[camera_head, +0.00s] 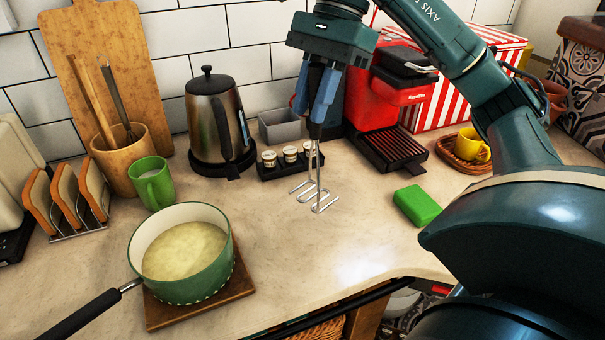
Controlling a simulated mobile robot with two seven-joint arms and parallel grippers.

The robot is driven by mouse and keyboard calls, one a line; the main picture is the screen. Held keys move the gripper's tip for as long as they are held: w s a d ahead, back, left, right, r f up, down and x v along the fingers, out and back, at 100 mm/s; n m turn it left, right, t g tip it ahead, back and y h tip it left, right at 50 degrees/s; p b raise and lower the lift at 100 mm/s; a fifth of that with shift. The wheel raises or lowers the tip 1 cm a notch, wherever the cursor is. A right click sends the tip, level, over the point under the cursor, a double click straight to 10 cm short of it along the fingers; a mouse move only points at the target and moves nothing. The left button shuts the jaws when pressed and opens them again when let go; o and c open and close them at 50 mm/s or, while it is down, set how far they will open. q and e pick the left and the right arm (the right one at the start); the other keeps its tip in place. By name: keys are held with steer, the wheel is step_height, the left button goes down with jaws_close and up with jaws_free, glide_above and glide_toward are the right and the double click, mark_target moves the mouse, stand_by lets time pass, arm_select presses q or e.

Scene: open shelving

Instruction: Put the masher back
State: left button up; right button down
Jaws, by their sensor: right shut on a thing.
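My right gripper (317,92) is in the upper middle of the head view, pointing down. It is shut on the dark handle of the masher (315,183). The masher hangs upright, with its zigzag wire head low over the counter; I cannot tell whether it touches the surface. A wooden utensil crock (128,165) stands at the left with a wooden spoon and a dark-handled whisk in it. A green pot (187,275) of pale yellow mash sits on a wooden board at the front left. My left gripper is not in view.
A kettle (215,120), a small jar tray (290,168) and a grey bin (282,127) stand along the back. A green mug (153,183) is in front of the crock. A red coffee machine (392,95), green sponge (417,205) and yellow cup (472,147) are at right. The middle counter is clear.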

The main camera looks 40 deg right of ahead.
mark_target(312, 128)
step_height(312, 128, down, 4)
steer(key=shift+s+r, duration=0.1)
steer(key=shift+s, duration=0.05)
steer(key=shift+f+b, duration=0.3)
steer(key=shift+f, duration=1.6)
steer(key=shift+f, duration=0.15)
steer(key=c, duration=1.3)
jaws_free()
steer(key=shift+o, duration=0.2)
